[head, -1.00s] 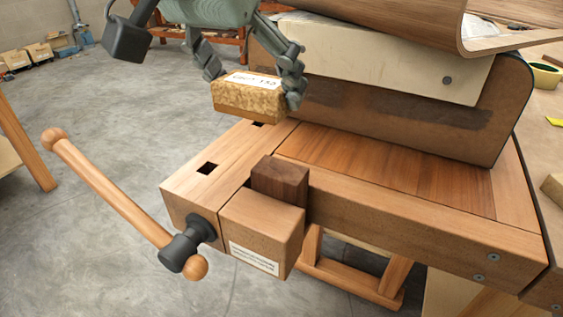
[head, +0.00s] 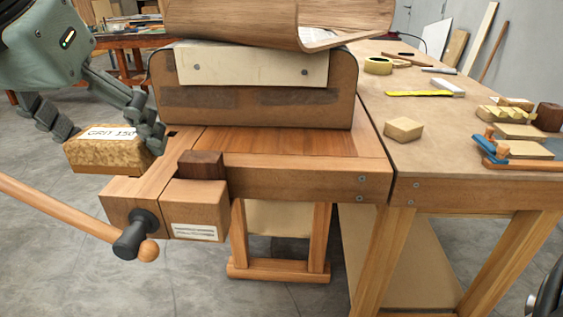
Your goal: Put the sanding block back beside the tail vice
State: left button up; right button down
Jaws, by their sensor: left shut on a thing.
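The sanding block (head: 108,157) is a cork-coloured block with a white label reading GRIT 150. My left gripper (head: 107,136) is shut on it, with one finger on each side. It holds the block at the left edge of the workbench, by the back left of the tail vice. I cannot tell whether the block touches the bench top. The tail vice (head: 196,207) is a wooden jaw with a dark wood piece (head: 202,164) on it, a black screw and a long wooden handle. My right gripper is not clearly seen; only a dark part shows at the lower right edge.
A bent lamination (head: 285,22) rests over a form (head: 250,105) at the back of the bench. A bare strip of bench top lies in front of it.

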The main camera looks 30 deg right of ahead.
pick_arm(q)
jog(key=w+a+f+n+y, duration=0.1)
jog(key=a+f+n, duration=0.2)
jog(key=a+f, duration=0.7)
jog(key=w+a+f+n+t+y, duration=0.1)
jog(key=a+f+n, duration=0.3)
jog(key=a+f, duration=0.6)
jog(key=shift+w+a+f+y, duration=0.25)
jog(key=shift+w+f+y, duration=0.35)
jog(key=shift+w+y, duration=0.2)
